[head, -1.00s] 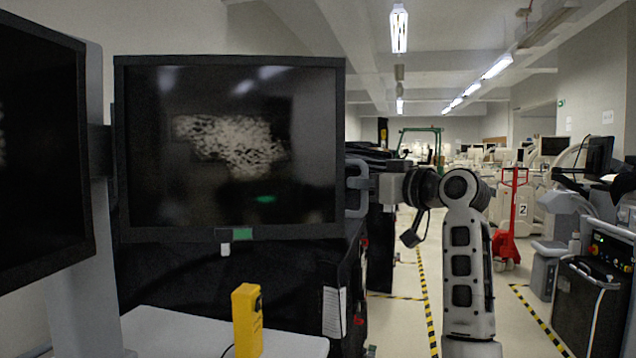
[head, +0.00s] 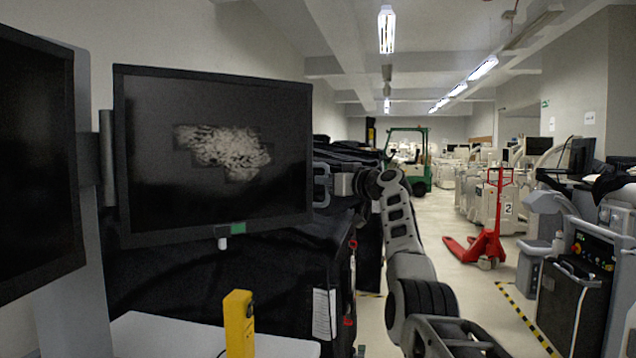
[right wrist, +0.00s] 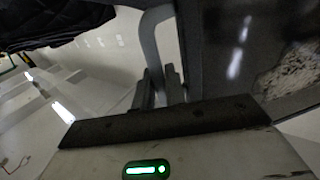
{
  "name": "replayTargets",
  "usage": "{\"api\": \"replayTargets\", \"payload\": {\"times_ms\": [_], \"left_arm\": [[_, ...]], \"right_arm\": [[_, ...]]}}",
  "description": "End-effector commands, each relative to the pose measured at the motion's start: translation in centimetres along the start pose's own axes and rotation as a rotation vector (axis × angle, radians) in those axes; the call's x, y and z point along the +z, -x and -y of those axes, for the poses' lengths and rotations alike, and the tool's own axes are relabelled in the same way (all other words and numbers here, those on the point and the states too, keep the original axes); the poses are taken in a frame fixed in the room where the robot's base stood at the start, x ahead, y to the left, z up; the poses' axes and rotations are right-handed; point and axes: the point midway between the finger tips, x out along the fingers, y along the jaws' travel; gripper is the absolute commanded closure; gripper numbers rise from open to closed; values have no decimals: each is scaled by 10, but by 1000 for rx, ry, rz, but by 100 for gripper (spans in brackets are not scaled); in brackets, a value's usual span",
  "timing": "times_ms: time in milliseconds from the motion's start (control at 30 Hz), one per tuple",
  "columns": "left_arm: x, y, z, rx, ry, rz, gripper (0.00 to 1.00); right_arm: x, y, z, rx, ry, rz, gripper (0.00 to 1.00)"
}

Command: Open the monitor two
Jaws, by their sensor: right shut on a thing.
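A black monitor (head: 200,200) with a pale grey pattern on its dark screen stands at centre left in the head view, its right edge farther back than its left. A grey handle (head: 321,172) is on its right edge. My right gripper (head: 333,183) is at that handle, its arm coming from the lower right. In the right wrist view, my right gripper's fingers (right wrist: 163,88) are shut on the handle (right wrist: 150,40), beside the monitor's dark face (right wrist: 235,50). A second dark monitor (head: 35,160) is at the far left. My left gripper is not in view.
A yellow device (head: 239,325) stands near a white surface (head: 160,335) below the monitor. Black-covered equipment (head: 270,285) is behind it. A red pallet jack (head: 488,240), a forklift (head: 408,160) and a black cart (head: 575,310) stand right. Floor between is clear.

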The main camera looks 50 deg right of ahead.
Motion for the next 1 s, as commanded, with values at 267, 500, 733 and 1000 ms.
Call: {"api": "replayTargets", "payload": {"times_ms": [267, 500, 733, 1000], "left_arm": [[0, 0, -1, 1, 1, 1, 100], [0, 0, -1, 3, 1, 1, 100], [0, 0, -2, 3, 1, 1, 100], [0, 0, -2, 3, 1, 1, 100]], "right_arm": [[-2, -2, -17, 21, 0, -4, 100], [-2, -2, -19, 23, 0, -4, 100], [-2, -2, -19, 23, 1, -4, 100], [-1, -3, -18, 21, 0, -2, 70]]}}
